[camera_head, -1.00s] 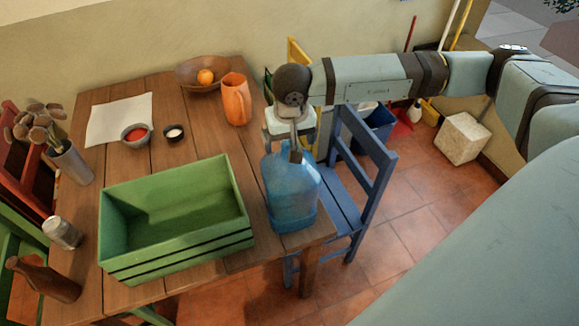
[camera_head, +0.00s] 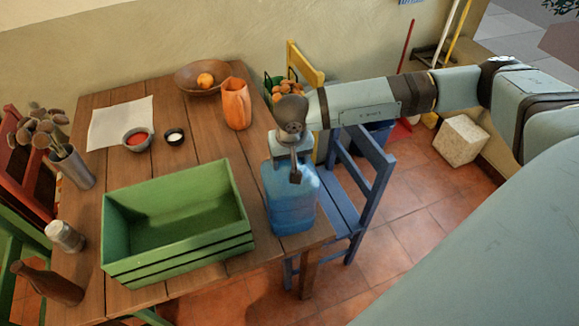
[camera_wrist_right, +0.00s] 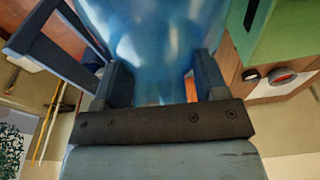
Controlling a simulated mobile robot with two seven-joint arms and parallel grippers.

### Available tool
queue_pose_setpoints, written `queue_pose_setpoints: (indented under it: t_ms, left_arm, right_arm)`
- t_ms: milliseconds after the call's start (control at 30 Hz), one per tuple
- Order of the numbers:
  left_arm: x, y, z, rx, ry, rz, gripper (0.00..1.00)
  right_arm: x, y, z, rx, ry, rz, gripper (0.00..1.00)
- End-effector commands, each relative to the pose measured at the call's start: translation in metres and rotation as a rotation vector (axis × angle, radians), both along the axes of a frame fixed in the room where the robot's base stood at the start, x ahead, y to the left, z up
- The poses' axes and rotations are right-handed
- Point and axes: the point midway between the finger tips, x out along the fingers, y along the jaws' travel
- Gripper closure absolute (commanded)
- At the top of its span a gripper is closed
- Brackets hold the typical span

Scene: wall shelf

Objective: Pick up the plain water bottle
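The water bottle is a large translucent blue jug (camera_head: 290,208), upright on the right front corner of the wooden table (camera_head: 202,140). My right gripper (camera_head: 294,172) points down at the jug's top, with one dark finger in front of its near side. In the right wrist view the two fingers (camera_wrist_right: 163,82) stand apart. The blue jug (camera_wrist_right: 150,35) fills the space between and beyond them, with a narrow gap beside one finger. The jug's neck is hidden by my gripper. My left gripper is not in view.
A green crate (camera_head: 180,262) stands just left of the jug. An orange pitcher (camera_head: 236,104) and a wooden bowl (camera_head: 188,80) are behind. A blue chair (camera_head: 372,172) stands right of the table. A brown bottle (camera_head: 48,284) is at the lower left.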

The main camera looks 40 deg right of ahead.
Motion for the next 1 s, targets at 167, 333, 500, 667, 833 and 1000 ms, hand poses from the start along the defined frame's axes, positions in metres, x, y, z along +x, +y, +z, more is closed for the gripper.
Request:
queue_pose_setpoints:
  t_ms: [167,333,500,667,833,1000]
  left_arm:
    - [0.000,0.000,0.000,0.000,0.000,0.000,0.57]
    - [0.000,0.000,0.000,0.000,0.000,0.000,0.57]
    - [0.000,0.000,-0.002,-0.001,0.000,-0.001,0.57]
    - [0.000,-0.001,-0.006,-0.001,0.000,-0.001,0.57]
    - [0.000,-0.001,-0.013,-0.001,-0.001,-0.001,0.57]
    - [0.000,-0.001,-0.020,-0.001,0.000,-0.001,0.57]
  right_arm:
    - [0.000,0.000,0.000,0.000,-0.001,0.000,0.77]
    - [0.000,0.000,0.001,0.000,-0.001,0.000,0.77]
    - [0.001,0.000,0.010,0.000,-0.003,-0.001,0.77]
    - [0.001,0.000,0.033,0.001,-0.004,0.000,0.77]
    - [0.001,0.000,0.077,0.001,-0.007,0.000,0.77]
    - [0.001,0.000,0.128,0.001,-0.007,0.000,0.77]
